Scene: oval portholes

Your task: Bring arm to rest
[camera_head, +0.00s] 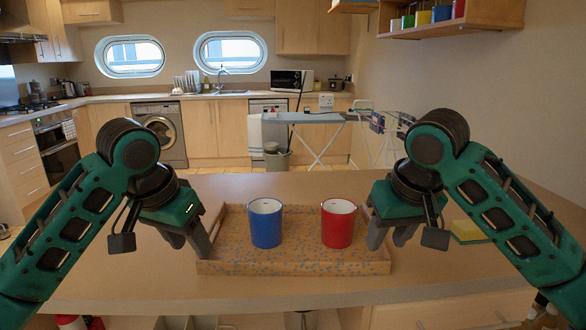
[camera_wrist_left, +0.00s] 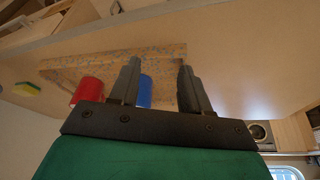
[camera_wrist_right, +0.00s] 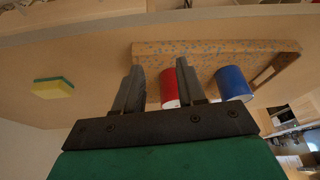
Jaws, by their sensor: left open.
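A wooden tray with blue speckles (camera_head: 290,262) lies on the counter. A blue cup (camera_head: 265,228) stands upright on its left half and a red cup (camera_head: 337,225) on its right half. My left gripper (camera_head: 190,242) is by the tray's left end; its fingers are apart and empty in the left wrist view (camera_wrist_left: 158,70). My right gripper (camera_head: 390,240) is by the tray's right end; its fingers are apart and empty in the right wrist view (camera_wrist_right: 160,70). Each gripper partly hides its end of the tray. I cannot tell whether either touches the tray.
A yellow and green sponge (camera_head: 468,231) lies on the counter to the right, behind my right arm. A wall shelf (camera_head: 455,24) with several coloured cups hangs at upper right. The counter (camera_head: 300,187) behind the tray is clear.

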